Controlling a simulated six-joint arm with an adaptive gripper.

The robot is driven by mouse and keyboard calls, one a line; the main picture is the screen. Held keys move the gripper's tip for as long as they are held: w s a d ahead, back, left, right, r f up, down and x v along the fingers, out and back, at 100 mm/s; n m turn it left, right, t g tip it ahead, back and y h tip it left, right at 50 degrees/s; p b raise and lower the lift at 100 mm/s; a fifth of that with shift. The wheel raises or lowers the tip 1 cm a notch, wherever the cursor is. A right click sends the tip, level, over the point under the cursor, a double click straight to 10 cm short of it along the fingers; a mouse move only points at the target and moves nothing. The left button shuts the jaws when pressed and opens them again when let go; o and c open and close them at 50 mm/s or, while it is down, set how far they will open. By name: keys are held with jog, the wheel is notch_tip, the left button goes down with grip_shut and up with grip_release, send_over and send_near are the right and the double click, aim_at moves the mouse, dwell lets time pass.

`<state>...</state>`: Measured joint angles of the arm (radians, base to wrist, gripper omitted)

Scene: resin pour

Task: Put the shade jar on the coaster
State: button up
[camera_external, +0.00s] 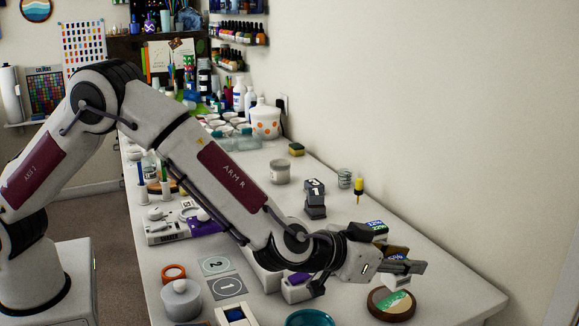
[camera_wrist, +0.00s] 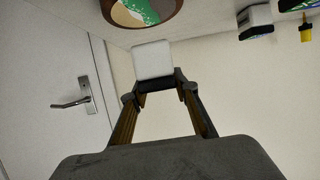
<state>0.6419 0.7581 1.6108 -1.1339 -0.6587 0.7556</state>
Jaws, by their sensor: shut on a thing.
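My gripper (camera_external: 405,267) is at the right end of the table, above a round wood-rimmed disc. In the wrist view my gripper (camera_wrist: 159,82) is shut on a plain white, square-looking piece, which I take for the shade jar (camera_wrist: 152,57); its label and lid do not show. The round disc (camera_external: 391,305) has a green, white and tan face and looks like the coaster. It also shows at the top of the wrist view (camera_wrist: 145,12), beyond the held piece and apart from it in the picture. The external view shows the held piece poorly.
Two grey numbered tiles (camera_external: 229,287), a lidded grey pot (camera_external: 181,300) and a teal bowl (camera_external: 309,318) lie to the left. A dark stacked block (camera_external: 315,198) and a yellow-handled tool (camera_external: 359,188) stand farther back. The table's right end is clear.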

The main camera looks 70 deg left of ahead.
aim_at(400, 275)
jog(key=shift+f, duration=1.85)
jog(key=shift+f, duration=0.15)
jog(key=o, duration=1.1)
jog(key=shift+o, duration=0.2)
jog(key=shift+s+r, duration=0.3)
jog(key=shift+s, duration=0.05)
jog(key=v, duration=1.1)
jog(key=shift+s, duration=0.2)
